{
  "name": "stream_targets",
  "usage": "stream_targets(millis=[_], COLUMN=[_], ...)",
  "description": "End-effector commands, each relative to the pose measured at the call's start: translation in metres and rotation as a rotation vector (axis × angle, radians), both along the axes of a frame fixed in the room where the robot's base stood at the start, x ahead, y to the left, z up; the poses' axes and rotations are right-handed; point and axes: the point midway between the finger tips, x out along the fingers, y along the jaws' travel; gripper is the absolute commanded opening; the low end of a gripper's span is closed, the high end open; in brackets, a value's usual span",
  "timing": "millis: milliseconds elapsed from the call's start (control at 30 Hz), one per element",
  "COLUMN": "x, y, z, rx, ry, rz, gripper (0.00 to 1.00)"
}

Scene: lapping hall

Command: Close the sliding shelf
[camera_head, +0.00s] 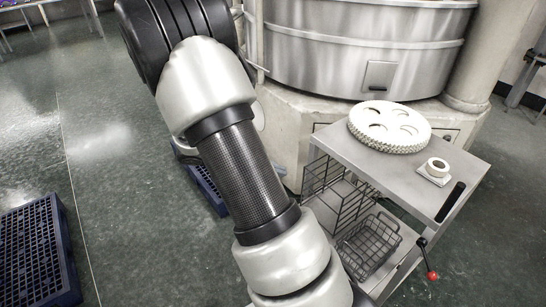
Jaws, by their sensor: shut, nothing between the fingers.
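A grey metal cart (400,173) stands at the right, with a black handle (450,202) on its right end. Below its top, a flat grey shelf (408,268) shows, with a wire basket (368,246) on or beside it. I cannot tell for sure which part slides or how far it is out. A lever with a red knob (432,275) sticks out at the cart's lower right. My arm comes down through the middle and leaves the bottom edge, hiding part of the cart's lower left. My gripper is out of the picture.
A gear-edged white disc (390,125) and a white ring on a small block (436,168) lie on the cart top. A wire rack (335,190) is at its left side. A large round metal machine (365,45) stands behind.

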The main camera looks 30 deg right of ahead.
Motion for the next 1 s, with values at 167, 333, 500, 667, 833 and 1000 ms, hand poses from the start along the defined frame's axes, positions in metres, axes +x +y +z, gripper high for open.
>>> stream_targets(millis=[167, 333, 500, 667, 833, 1000], x=[0.025, 0.039, 0.045, 0.046, 0.047, 0.050], y=[-0.027, -0.041, -0.047, -0.059, -0.088, -0.124], z=[-0.091, -0.148, -0.172, -0.178, -0.188, -0.199], rx=[-0.171, -0.278, -0.321, -0.326, -0.323, -0.323], ry=[0.239, 0.395, 0.462, 0.469, 0.467, 0.466], rz=[0.213, 0.376, 0.449, 0.456, 0.451, 0.450], gripper=[0.00, 0.00, 0.00, 0.00, 0.00, 0.00])
